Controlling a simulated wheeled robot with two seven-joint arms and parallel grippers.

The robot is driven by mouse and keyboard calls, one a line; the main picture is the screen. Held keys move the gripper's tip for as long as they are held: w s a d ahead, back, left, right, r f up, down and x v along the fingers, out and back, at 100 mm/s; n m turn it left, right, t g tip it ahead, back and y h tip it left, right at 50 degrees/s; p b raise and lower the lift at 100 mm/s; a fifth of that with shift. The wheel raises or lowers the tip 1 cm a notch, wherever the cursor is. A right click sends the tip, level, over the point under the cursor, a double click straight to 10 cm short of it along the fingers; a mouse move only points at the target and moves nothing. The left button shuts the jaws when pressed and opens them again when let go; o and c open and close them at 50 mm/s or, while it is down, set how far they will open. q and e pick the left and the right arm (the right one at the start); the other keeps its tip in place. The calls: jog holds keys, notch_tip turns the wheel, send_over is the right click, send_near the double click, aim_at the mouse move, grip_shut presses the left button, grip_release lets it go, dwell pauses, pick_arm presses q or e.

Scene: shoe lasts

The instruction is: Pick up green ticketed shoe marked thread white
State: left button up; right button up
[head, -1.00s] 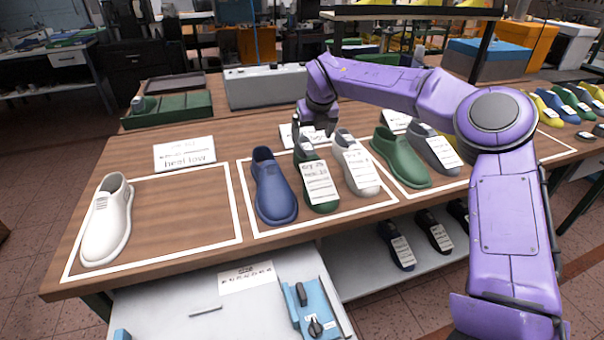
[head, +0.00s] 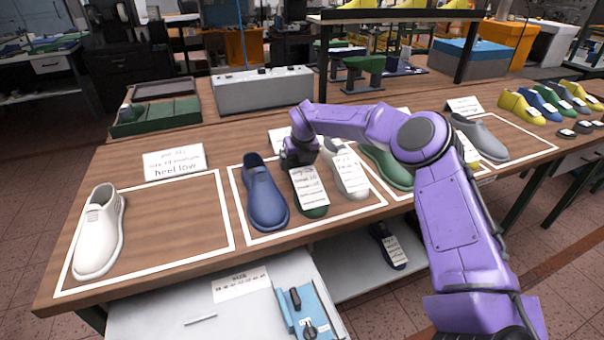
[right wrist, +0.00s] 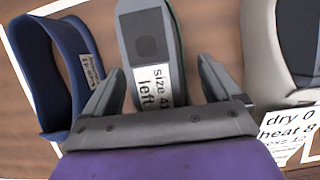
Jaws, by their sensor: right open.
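A green shoe (head: 314,211) with a white ticket (head: 308,184) stands in the middle outlined area, between a blue shoe (head: 264,194) and a white ticketed shoe (head: 352,189). The writing on its ticket is too small for me to read surely. My right gripper (head: 294,164) is at the heel end of the green shoe. In the right wrist view its open fingers (right wrist: 160,90) stand on either side of the green shoe's heel end (right wrist: 150,40), which bears a "size 41 left" label (right wrist: 155,86). My left gripper is not in view.
A white shoe (head: 98,236) stands in the left outlined area by a "heel low" sign (head: 174,162). Another green shoe (head: 388,168) and a grey shoe (head: 482,138) stand to the right. Bare wood (head: 180,215) lies left of the blue shoe.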

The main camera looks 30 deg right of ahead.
grip_shut()
jog(key=shift+r, duration=0.1)
